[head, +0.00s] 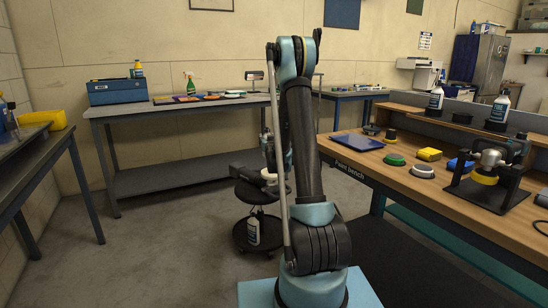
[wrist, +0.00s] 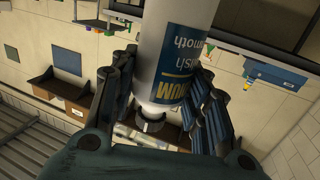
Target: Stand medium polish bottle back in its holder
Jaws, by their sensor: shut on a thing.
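My gripper (wrist: 168,72) is shut on the medium polish bottle (wrist: 178,50), a white bottle with a blue and yellow label reading "UM" and "ish". Its narrow neck and cap end (wrist: 150,122) points toward my palm in the wrist view.
The paint bench (head: 370,158) at right carries a blue folded cloth, pads, a yellow block and a black stand with a polisher (head: 488,172). A round stool (head: 262,190) with a tool and a lower-shelf bottle (head: 253,230) stands behind my arm. Floor at left is clear.

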